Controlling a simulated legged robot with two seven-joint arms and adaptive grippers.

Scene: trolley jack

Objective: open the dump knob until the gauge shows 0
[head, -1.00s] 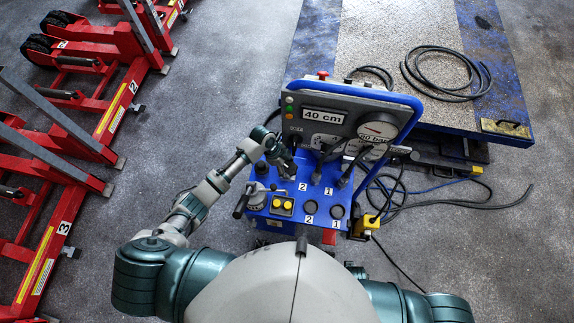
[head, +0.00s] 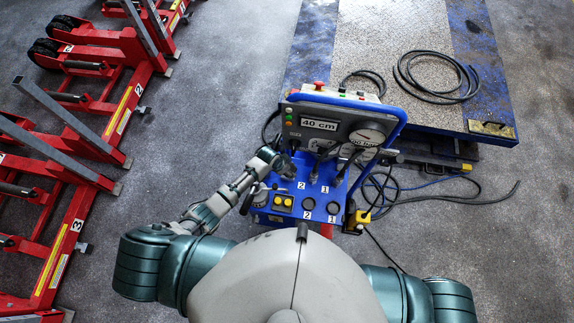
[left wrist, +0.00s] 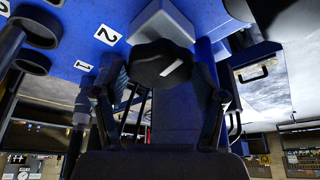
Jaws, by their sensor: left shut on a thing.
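The blue control trolley (head: 325,192) stands in front of me with its grey upright panel (head: 325,128). The round white gauge (head: 367,135) is at the panel's right; its needle is too small to read now. My left gripper (head: 273,158) reaches the left side of the panel. In the left wrist view the black dump knob (left wrist: 160,66), with a white line on its face, sits on a grey block (left wrist: 165,22). The left fingers (left wrist: 162,88) are shut on it from both sides. In the head view the gripper hides the knob. My right gripper is out of view.
Red numbered lifting units (head: 85,190) stand along the left. A blue platform (head: 310,50) lies behind the trolley, with a coiled black hose (head: 435,78) on it. Cables (head: 450,200) lie on the floor at the right. Two levers (head: 318,165) rise near my gripper.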

